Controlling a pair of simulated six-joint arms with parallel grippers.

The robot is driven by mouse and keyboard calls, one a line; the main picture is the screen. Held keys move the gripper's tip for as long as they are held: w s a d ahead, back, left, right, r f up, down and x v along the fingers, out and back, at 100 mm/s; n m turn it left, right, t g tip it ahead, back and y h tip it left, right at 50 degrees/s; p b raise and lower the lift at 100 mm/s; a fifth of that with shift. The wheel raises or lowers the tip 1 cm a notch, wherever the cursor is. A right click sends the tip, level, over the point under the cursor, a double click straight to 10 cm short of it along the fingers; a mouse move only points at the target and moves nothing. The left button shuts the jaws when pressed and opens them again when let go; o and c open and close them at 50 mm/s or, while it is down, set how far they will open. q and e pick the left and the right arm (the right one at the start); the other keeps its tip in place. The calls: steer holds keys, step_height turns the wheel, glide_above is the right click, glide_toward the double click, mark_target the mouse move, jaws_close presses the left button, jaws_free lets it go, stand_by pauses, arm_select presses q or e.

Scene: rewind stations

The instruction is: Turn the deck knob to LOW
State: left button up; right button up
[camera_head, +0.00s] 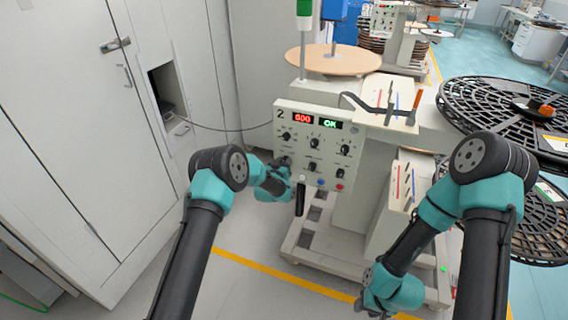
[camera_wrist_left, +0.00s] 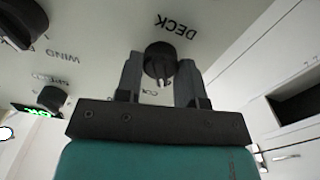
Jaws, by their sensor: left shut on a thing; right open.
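The deck knob (camera_wrist_left: 160,61) is a round black knob with a light pointer mark, under the printed word DECK in the left wrist view. My left gripper (camera_head: 284,165) is at the left side of the white control panel (camera_head: 318,130). Its two grey fingers are shut on the deck knob, one on each side. In the head view the gripper mostly hides this knob. The LOW mark cannot be read; small lettering by the knob is partly covered by the fingers. My right gripper (camera_head: 370,304) is low at the bottom, away from the panel, open; its fingers are hard to make out.
Other black knobs, including one by the word WIND (camera_wrist_left: 22,22), sit close to the deck knob. A black handle (camera_head: 300,199) hangs below. Large black reels (camera_head: 500,100) stand at right, white cabinets (camera_head: 70,130) at left.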

arm_select(q)
steer(key=shift+m, duration=0.4)
steer(key=m, duration=1.1)
steer(key=shift+d, duration=0.15)
stand_by(0.4)
steer(key=o, duration=0.9)
steer(key=shift+s, duration=0.15)
steer(key=v, duration=1.7)
steer(key=shift+s, duration=0.1)
